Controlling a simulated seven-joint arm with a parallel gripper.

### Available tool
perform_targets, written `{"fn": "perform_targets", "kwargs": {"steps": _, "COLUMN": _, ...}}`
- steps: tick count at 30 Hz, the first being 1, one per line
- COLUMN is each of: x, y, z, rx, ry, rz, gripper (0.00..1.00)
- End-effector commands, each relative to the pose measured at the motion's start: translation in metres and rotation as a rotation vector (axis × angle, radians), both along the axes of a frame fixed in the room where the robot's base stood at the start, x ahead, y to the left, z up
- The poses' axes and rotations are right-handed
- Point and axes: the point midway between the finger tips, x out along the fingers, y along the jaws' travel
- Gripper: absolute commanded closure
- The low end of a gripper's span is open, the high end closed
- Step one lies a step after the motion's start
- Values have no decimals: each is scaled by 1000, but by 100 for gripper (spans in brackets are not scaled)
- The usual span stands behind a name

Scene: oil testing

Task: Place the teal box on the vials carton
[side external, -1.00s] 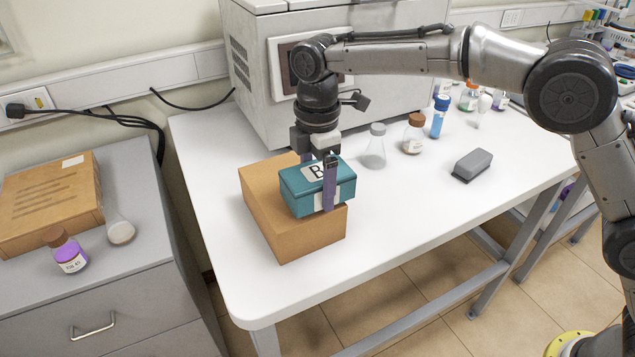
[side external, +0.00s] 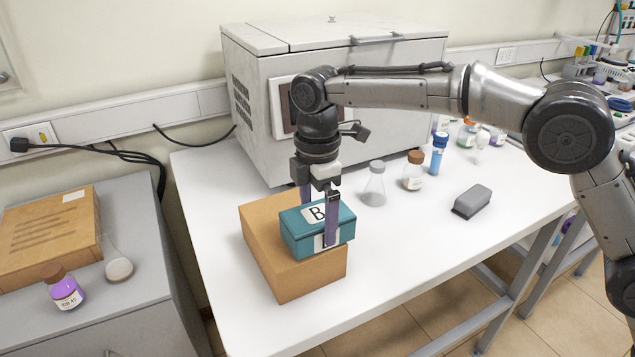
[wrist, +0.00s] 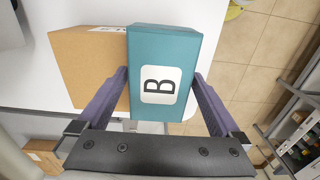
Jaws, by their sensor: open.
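The teal box (side external: 297,235), marked with a white "B" label, sits on the right part of the top of a brown carton (side external: 262,250) on the white table. Its right end reaches slightly past the carton's edge. In the wrist view the teal box (wrist: 165,50) fills the middle, with the carton (wrist: 88,70) showing to its left. My gripper (side external: 318,225) points down over the box and is open. One finger stands on each side of the box; in the wrist view the fingers (wrist: 163,85) appear slightly apart from its sides. The carton's contents are hidden.
A large grey machine (side external: 340,75) stands behind. A clear flask (side external: 375,188), a brown-capped bottle (side external: 413,172), a blue tube (side external: 438,155) and a grey block (side external: 472,201) stand to the right. Another brown carton (side external: 50,240) lies on the left cabinet. The table front right is clear.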

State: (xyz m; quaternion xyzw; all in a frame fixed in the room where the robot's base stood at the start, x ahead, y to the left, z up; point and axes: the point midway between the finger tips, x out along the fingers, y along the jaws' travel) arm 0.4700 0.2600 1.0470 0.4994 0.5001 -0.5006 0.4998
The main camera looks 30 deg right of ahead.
Motion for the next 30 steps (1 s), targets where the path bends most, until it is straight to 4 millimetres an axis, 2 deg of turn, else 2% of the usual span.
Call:
{"fn": "perform_targets", "kwargs": {"steps": 7, "x": 1, "y": 1, "z": 56, "rx": 4, "ry": -7, "rz": 0, "gripper": 0}}
{"fn": "perform_targets", "kwargs": {"steps": 12, "x": 1, "y": 1, "z": 83, "rx": 2, "ry": -4, "rz": 0, "gripper": 0}}
{"fn": "perform_targets", "kwargs": {"steps": 19, "x": 0, "y": 0, "z": 99, "rx": 1, "ry": -1, "rz": 0, "gripper": 0}}
{"fn": "perform_targets", "kwargs": {"steps": 30, "x": -1, "y": -3, "z": 104, "rx": 3, "ry": -5, "rz": -12, "gripper": 0}}
